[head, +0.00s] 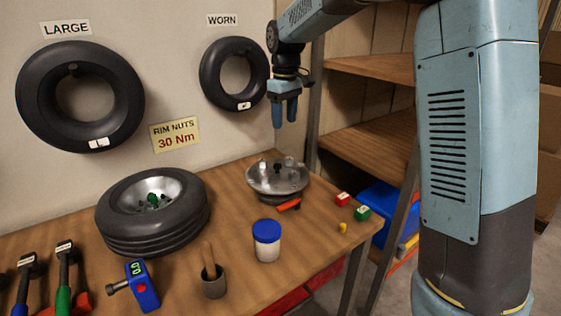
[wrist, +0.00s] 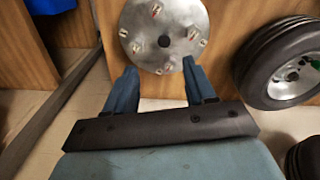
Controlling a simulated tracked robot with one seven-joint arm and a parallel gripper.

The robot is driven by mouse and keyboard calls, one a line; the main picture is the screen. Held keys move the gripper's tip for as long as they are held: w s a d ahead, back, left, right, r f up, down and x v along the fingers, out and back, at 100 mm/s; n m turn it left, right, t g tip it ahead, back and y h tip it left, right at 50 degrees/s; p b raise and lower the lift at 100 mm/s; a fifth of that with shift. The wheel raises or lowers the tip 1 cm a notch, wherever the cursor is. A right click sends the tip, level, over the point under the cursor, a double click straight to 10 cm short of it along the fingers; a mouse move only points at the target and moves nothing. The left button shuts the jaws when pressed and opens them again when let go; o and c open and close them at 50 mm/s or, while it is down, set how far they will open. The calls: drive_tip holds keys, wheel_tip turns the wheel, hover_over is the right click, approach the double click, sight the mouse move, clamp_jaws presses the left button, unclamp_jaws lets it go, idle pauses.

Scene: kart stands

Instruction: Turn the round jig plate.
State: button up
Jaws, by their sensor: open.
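The round jig plate (head: 277,180) is a grey metal disc with several upright posts, at the back right of the wooden table. In the wrist view the plate (wrist: 148,50) shows from above, with several small fittings around a dark centre hole. My gripper (head: 285,112) hangs above the plate, pointing down, apart from it in the head view. In the wrist view my gripper (wrist: 158,82) has its two blue fingers spread wide, with nothing between them, near the plate's lower edge. An orange-red piece (head: 289,205) is at the plate's front edge.
A wheel with a tyre (head: 150,235) lies left of the plate. A blue-lidded jar (head: 266,240), a cup with a brush (head: 214,280) and a blue gauge (head: 142,285) stand in front. Small red (head: 342,198) and green (head: 362,212) blocks lie right. Shelves (head: 370,150) stand beyond.

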sight(279, 164)
drive_tip(key=shift+n, duration=0.3)
drive_tip(key=f, duration=0.5)
drive_tip(key=w+a+f, duration=0.1)
drive_tip(key=f, duration=0.4)
drive_tip(key=a+f, duration=0.1)
drive_tip(key=f, duration=0.4)
drive_tip(key=shift+w+f, duration=0.2)
drive_tip(key=shift+w, duration=0.15)
clamp_jaws()
drive_tip(key=shift+d, duration=0.2)
drive_tip(key=shift+w+d, duration=0.1)
